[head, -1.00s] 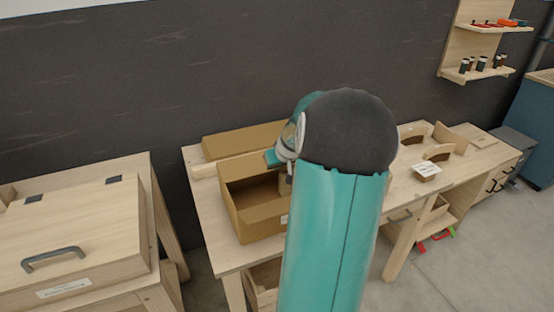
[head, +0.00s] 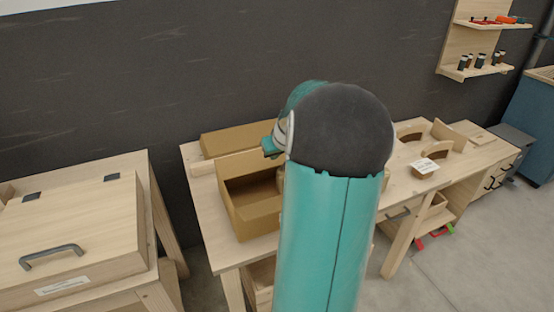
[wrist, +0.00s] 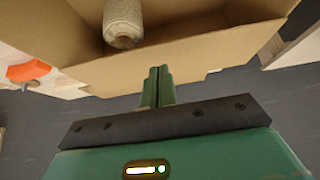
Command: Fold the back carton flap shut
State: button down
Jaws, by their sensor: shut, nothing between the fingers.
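The open brown carton (head: 258,218) stands on the wooden bench, with its dark inside showing. Its back flap (head: 240,164) appears raised along the far edge. My gripper is above and behind the carton's right part; my arm hides its fingertips in the head view. In the wrist view my gripper (wrist: 158,85) is shut and empty, its fingers in front of a brown cardboard panel (wrist: 200,55). I cannot tell whether they touch it. A pale ribbed cylinder (wrist: 123,22) shows inside the carton.
A long brown box (head: 235,139) lies behind the carton, near the dark wall. A wooden case with a handle (head: 75,235) is at left. Wooden arches and a white label (head: 424,166) are at right. My arm covers the bench's middle.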

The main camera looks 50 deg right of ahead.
jog(key=v, duration=1.1)
jog(key=shift+s+a, duration=0.25)
jog(key=shift+s, duration=0.2)
